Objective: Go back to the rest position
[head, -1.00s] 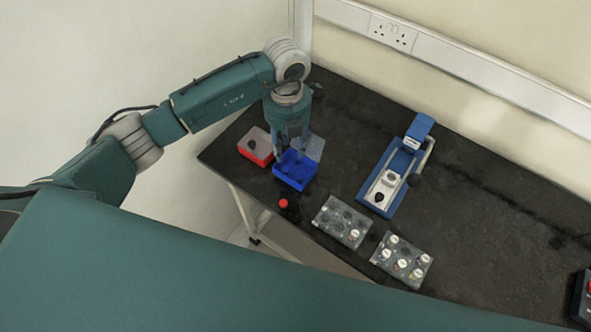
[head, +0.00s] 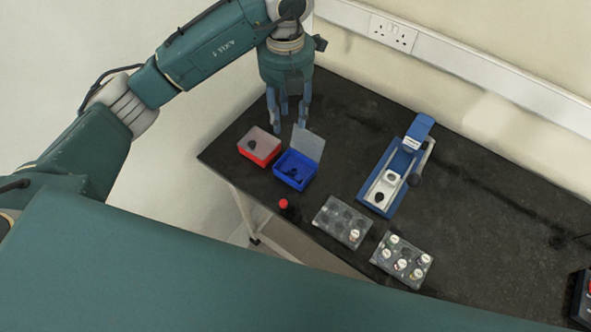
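My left gripper (head: 288,128) hangs with its fingers pointing down, above and behind the red and blue boxes. Its fingers are spread apart and I see nothing between them. The blue box (head: 296,184) stands below it with its lid (head: 308,144) raised, and a dark item lies inside. The red box (head: 265,160) is to its left, with a dark round thing at its top. My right gripper does not show in this view.
Two clear vial racks (head: 342,222) and (head: 401,260) stand near the table's front edge. A red-capped vial (head: 283,204) is by the edge. A blue-and-white device (head: 398,172) stands behind the racks. The table's right part (head: 500,240) is mostly clear.

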